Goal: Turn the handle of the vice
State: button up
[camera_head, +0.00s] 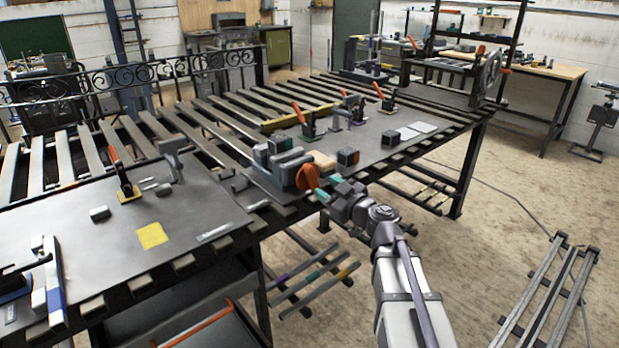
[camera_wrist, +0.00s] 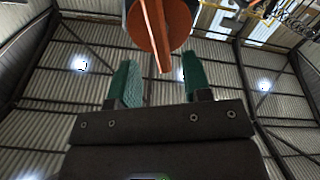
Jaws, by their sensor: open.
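The vice (camera_head: 283,168) is grey and stands near the front edge of the dark work table. Its orange handle (camera_head: 307,178) is on the side facing my arm. In the wrist view the handle (camera_wrist: 158,30) is a round orange disc with a raised bar across it, at the top of the picture. My gripper (camera_wrist: 157,78) has two teal fingers, spread apart with nothing between them. The lower end of the bar reaches down toward the gap between the fingertips. In the head view my gripper (camera_head: 328,190) is right beside the handle; whether it touches cannot be told.
A small dark block (camera_head: 348,157) and a wooden piece (camera_head: 322,161) lie right of the vice. Orange-handled clamps (camera_head: 310,127) stand behind on the table. A yellow sheet (camera_head: 152,235) lies at left. The floor (camera_head: 480,230) right of my arm is clear near the table.

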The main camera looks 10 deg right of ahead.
aim_at(316, 181)
jog(key=x, duration=0.8)
grip_shut()
